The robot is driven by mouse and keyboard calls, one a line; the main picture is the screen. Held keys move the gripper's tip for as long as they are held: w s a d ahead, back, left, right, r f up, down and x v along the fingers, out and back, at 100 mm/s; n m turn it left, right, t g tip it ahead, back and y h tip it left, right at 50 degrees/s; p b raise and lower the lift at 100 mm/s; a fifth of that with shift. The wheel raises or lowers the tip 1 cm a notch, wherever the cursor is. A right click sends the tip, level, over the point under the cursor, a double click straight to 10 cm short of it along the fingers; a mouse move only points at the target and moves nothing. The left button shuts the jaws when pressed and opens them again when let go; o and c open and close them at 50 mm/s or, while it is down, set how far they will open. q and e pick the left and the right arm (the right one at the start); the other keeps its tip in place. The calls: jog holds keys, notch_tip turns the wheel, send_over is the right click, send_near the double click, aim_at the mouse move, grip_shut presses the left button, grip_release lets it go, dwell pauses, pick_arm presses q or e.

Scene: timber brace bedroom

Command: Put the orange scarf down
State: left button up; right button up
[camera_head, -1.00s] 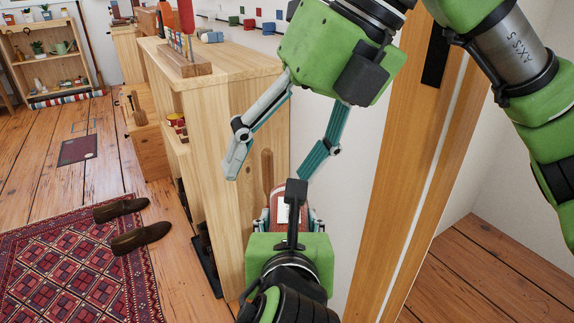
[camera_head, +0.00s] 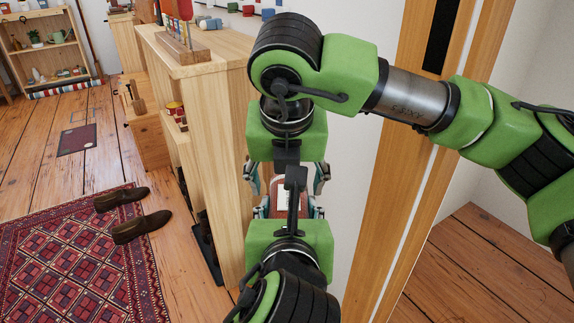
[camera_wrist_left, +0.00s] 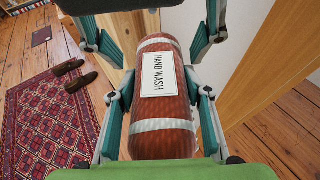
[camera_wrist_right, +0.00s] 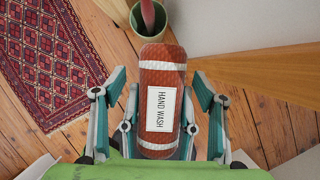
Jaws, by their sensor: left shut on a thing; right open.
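The orange scarf (camera_head: 276,193) is a rust-orange roll with white bands and a white "HAND WASH" label. My left gripper (camera_head: 288,208) is shut on it; the left wrist view shows the scarf (camera_wrist_left: 163,105) between its fingers. My right gripper (camera_head: 288,182) faces it from the opposite side, open. In the right wrist view the scarf (camera_wrist_right: 160,85) lies between the spread right fingers, with gaps visible at both sides. Both grippers partly hide the scarf in the head view.
A wooden shelf unit (camera_head: 222,120) stands just left of the grippers, and a timber post (camera_head: 415,150) at right. A patterned rug (camera_head: 75,255) and brown shoes (camera_head: 140,229) lie at left. A green pot (camera_wrist_right: 133,17) stands below, seen in the right wrist view.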

aim_at(286, 192)
jog(key=shift+x, duration=1.75)
jog(key=c, duration=1.3)
pick_arm(q)
jog(key=o, duration=1.3)
